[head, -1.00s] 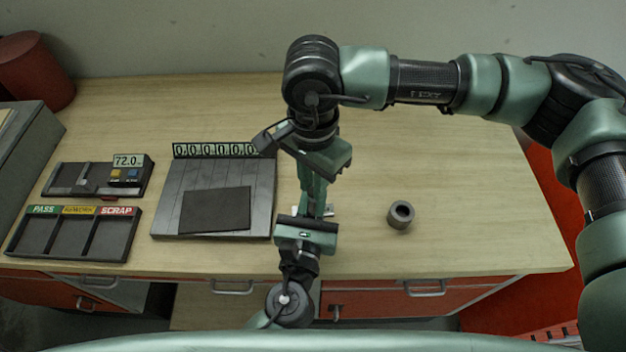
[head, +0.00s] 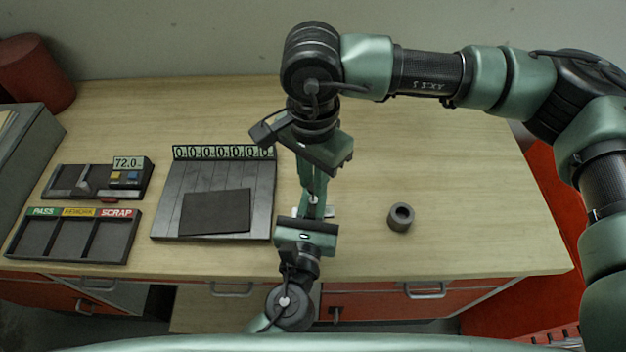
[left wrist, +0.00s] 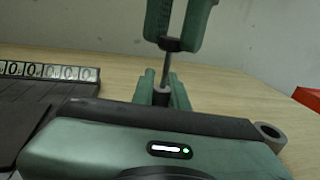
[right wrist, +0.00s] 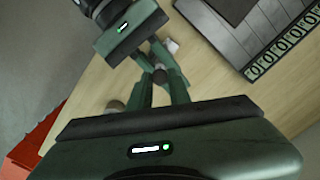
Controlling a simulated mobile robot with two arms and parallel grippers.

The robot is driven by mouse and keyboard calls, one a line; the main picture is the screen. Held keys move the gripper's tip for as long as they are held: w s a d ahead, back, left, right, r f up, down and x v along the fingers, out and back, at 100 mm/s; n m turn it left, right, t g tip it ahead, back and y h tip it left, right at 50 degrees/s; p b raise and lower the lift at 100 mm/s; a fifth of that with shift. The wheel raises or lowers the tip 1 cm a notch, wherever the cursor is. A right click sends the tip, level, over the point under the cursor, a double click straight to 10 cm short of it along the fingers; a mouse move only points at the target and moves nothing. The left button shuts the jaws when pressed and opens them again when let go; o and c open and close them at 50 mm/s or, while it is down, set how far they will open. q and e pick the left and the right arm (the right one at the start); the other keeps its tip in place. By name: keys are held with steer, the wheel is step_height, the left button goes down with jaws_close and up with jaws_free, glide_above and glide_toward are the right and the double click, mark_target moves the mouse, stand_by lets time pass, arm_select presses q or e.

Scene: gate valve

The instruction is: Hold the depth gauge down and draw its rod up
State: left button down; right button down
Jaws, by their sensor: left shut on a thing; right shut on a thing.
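The depth gauge stands upright on the bench, mostly hidden by my grippers in the head view, where a bit of its pale base (head: 328,212) shows. In the left wrist view its dark body (left wrist: 161,96) sits between the fingers of my left gripper (left wrist: 162,90), which is shut on it low down. The thin grey rod (left wrist: 166,68) stands up out of the body. My right gripper (left wrist: 170,42) is above, pointing down, shut on the rod's dark top. In the right wrist view that dark round top (right wrist: 160,76) is between the right fingertips.
A grey hollow cylinder (head: 400,217) stands to the right. On the left are a ribbed plate with a dark mat (head: 170,205), a sorting tray (head: 70,257) and a gauge reading 72.0 (head: 130,162).

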arm_select(q)
steer(key=shift+f, duration=0.25)
arm_select(e)
steer(key=c, duration=1.3)
jaws_free()
steer(key=shift+r, duration=0.1)
arm_select(q)
steer(key=shift+r, duration=0.15)
arm_select(e)
step_height(320, 180, up, 12)
arm_select(q)
steer(key=c, duration=1.3)
jaws_free()
